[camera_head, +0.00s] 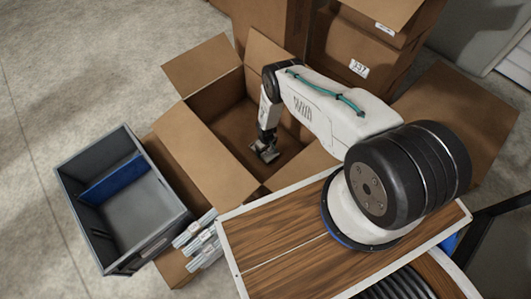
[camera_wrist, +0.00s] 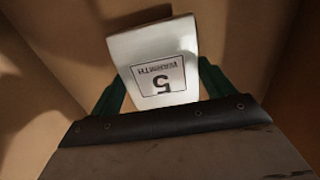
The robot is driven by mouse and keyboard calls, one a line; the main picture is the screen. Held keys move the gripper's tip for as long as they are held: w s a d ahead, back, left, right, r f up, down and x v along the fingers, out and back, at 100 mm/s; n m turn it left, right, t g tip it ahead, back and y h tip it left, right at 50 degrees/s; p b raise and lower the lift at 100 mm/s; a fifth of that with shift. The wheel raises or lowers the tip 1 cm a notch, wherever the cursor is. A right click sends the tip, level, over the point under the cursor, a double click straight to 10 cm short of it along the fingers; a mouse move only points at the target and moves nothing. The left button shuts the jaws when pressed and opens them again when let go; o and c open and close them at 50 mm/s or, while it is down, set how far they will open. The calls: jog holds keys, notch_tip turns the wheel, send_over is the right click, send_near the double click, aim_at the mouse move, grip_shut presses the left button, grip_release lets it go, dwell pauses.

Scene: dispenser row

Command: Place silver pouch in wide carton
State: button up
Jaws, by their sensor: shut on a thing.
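The wide carton (camera_head: 208,153) stands open with its flaps spread, left of the middle in the head view. My gripper (camera_head: 266,150) reaches down inside it, near the carton floor. In the wrist view, my gripper (camera_wrist: 155,92) is shut on the silver pouch (camera_wrist: 150,45), which looks pale and carries a label with a 5 and some print. Brown carton walls and floor (camera_wrist: 235,50) surround the pouch there. The pouch shows small in the head view (camera_head: 267,155). I cannot tell whether it touches the carton floor.
A grey crate (camera_head: 75,205) with a blue divider stands on the floor at the left. Several silver packets (camera_head: 200,240) lie between it and the wooden top (camera_head: 290,240). Stacked brown boxes (camera_head: 350,50) stand behind the carton. Floor at far left is clear.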

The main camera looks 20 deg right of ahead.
aim_at(266, 151)
jog(key=shift+f, duration=1.8)
jog(key=o, duration=1)
